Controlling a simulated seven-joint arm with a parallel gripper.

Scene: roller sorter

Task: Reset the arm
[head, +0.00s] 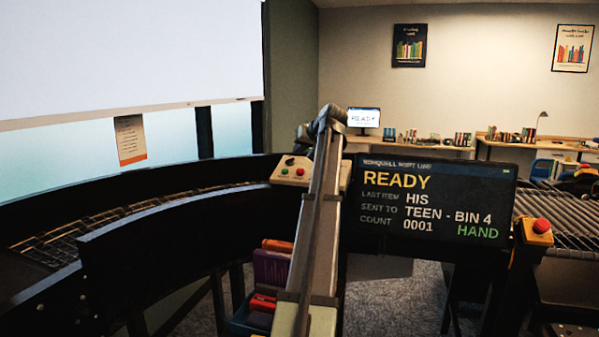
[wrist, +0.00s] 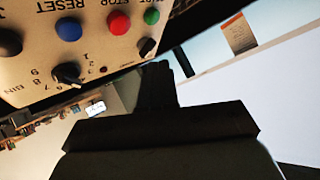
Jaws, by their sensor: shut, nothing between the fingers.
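My gripper (wrist: 155,72) shows dark at the bottom middle of the wrist view. Its fingers are together with nothing between them, beside the control box and apart from its buttons as far as I can see. In the head view my arm reaches forward from the bottom middle, and its far end bends over near the control box (head: 290,174); the fingers are hidden there. In the wrist view the control box (wrist: 35,62) appears upside down, with a blue reset button (wrist: 69,29), a red stop button (wrist: 119,22), a green button (wrist: 151,16) and a black bin dial (wrist: 68,74).
A display board (head: 430,200) reads READY, HIS, TEEN - BIN 4, COUNT 0001, HAND. A curved dark conveyor (head: 150,215) runs along the left. A roller bed (head: 560,225) and a red stop button on a yellow box (head: 540,227) stand right. A blue bin (head: 240,318) holds books below my arm.

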